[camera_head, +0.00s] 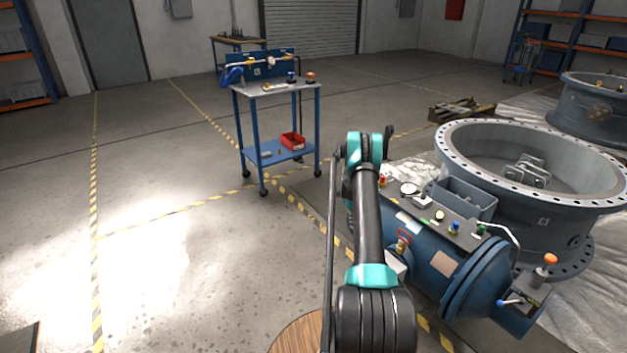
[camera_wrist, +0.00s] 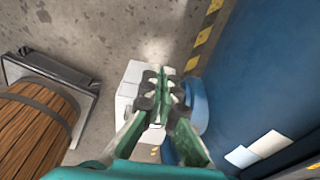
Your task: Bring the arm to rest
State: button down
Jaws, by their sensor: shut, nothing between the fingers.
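My gripper (camera_wrist: 162,85) shows in the wrist view with its green and dark fingers brought together. It is shut and empty. A white box-like thing (camera_wrist: 128,92) lies behind the fingers in that view; I cannot tell whether they touch it. In the head view my arm (camera_head: 368,215) reaches forward from the bottom, with its teal joint in the middle of the picture. My gripper cannot be made out there. A blue actuator cylinder (camera_head: 440,262) stands close on the right of the arm. A large blue surface (camera_wrist: 255,75) fills the right of the wrist view.
A large grey flanged valve body (camera_head: 540,215) stands at the right. A blue cart (camera_head: 275,88) with a red bin (camera_head: 292,141) stands farther back. A wooden round thing (camera_head: 300,335) is low beside my arm.

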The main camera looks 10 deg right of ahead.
jog(key=s+a+r+n+t, duration=0.1)
jog(key=s+a+r+n, duration=0.35)
jog(key=r, duration=0.45)
jog(key=s+a+r+n+t, duration=0.1)
jog(key=s+a+r+n, duration=0.4)
jog(key=r, duration=0.5)
jog(key=s+a+r+n+t, duration=0.1)
jog(key=s+a+r+n, duration=0.4)
jog(key=r, duration=0.4)
jog(key=s+a+r+n+t, duration=0.1)
jog(key=s+a+n, duration=0.3)
jog(key=s, duration=0.5)
jog(key=s+a+r+n+t, duration=0.1)
jog(key=s+a+n, duration=0.3)
jog(key=s+n, duration=0.3)
jog(key=s+a+r+n, duration=0.1)
jog(key=s+a+n, duration=0.3)
jog(key=s, duration=0.8)
jog(key=shift+s+a+n+t+y, duration=0.2)
jog(key=shift+s+n+t+y, duration=0.15)
jog(key=shift+n, duration=0.9)
